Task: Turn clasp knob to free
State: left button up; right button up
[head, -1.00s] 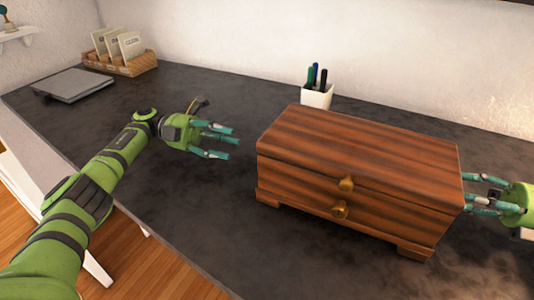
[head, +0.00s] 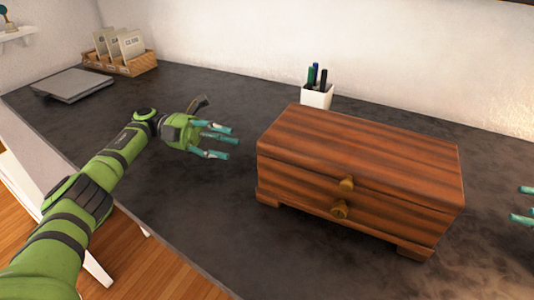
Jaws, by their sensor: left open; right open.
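A wooden chest (head: 360,165) with a striped grain stands on the dark desk, right of the middle. Its lid is down. My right gripper (head: 524,204) is at the right edge of the view, apart from the chest. Only its fingertips show; they are spread apart.
A white cup with pens (head: 317,95) stands behind the chest. A wooden file box (head: 130,63) and a grey laptop-like slab (head: 72,85) lie at the back left. The dark desk (head: 190,220) is clear in front of the chest.

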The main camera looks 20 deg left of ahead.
aim_at(339, 211)
jog(key=k, duration=2)
